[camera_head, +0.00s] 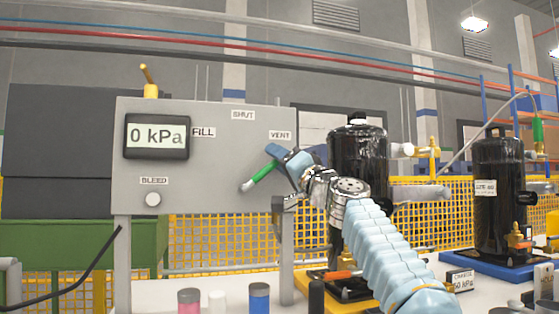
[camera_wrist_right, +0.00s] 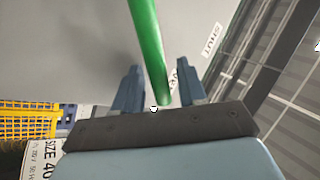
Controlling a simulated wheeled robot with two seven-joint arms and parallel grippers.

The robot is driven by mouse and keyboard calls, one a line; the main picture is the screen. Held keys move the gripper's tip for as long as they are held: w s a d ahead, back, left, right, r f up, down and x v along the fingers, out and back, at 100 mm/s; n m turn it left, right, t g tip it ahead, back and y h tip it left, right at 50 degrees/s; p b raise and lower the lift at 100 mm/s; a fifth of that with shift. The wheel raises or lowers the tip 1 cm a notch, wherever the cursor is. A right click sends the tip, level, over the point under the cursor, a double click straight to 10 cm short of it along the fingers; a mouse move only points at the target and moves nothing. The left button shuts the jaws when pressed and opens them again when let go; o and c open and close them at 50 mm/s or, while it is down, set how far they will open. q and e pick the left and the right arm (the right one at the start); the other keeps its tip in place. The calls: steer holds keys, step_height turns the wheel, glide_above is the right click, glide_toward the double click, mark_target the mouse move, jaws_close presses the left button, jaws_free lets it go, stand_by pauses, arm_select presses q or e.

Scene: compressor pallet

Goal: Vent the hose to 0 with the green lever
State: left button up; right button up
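The grey panel (camera_head: 220,180) carries a gauge (camera_head: 157,137) reading 0 kPa. The green lever (camera_head: 264,173) slants up and right from its pivot, toward the side of the VENT label (camera_head: 281,135). My right gripper (camera_head: 285,160) is at the lever's upper end, below that label. In the right wrist view, the green lever (camera_wrist_right: 150,45) reaches between the two fingers of my right gripper (camera_wrist_right: 160,90). Slim gaps show on both sides of the lever, so the fingers are open around it. My left gripper is out of view.
A BLEED knob (camera_head: 153,199) sits on the panel's lower left. A black tank (camera_head: 358,155) stands just behind my right wrist. Another black tank (camera_head: 500,185) stands at the far right. Pink and blue cylinders (camera_head: 260,297) stand on the bench below the panel.

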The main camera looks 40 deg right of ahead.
steer(key=b+v, duration=0.4)
steer(key=v, duration=1)
steer(key=shift+w, duration=0.1)
